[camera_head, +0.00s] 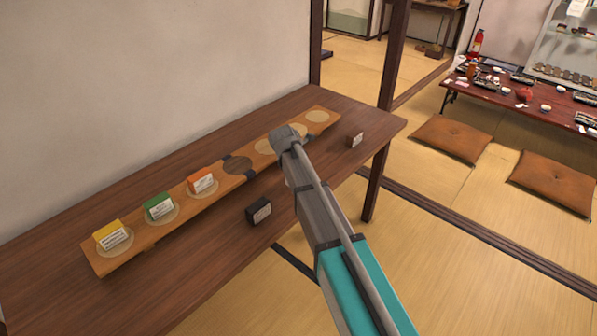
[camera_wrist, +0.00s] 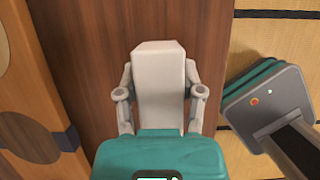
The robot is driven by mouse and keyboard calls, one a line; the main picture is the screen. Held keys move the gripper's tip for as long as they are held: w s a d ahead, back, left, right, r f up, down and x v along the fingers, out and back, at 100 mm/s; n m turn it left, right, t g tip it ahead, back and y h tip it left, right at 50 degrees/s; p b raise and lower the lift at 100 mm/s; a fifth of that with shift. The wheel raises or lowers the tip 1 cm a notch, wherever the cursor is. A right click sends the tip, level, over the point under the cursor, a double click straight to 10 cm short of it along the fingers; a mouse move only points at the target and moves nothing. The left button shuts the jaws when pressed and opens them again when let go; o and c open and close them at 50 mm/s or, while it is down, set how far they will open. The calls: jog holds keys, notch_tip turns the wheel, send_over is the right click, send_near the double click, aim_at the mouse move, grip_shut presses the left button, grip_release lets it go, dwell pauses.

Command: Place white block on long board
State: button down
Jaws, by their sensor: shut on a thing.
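The long board (camera_head: 180,196) lies on the dark wooden table, along the wall, with a row of round spots. A yellow block (camera_head: 110,233), a green block (camera_head: 158,206) and an orange block (camera_head: 202,181) stand on its left spots. A dark spot (camera_head: 236,165) and pale spots further right look bare, though my arm partly covers them. In the wrist view my gripper (camera_wrist: 160,85) is shut on the white block (camera_wrist: 159,68), over the table beside the board (camera_wrist: 52,70). The head view hides the gripper and white block behind my arm.
A black block (camera_head: 259,211) stands on the table in front of the board. A brown block (camera_head: 354,140) stands near the table's right end. The wall runs behind the board. A red low table (camera_head: 505,97) and brown cushions (camera_head: 450,139) are on the tatami beyond.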

jog(key=s+d+r+p, duration=0.3)
jog(key=s+r+p, duration=0.5)
jog(key=s, duration=0.5)
jog(key=shift+s+d+r+p, duration=0.2)
jog(key=shift+d+r+p, duration=0.15)
jog(key=shift+r, duration=0.45)
jog(key=shift+d, duration=0.15)
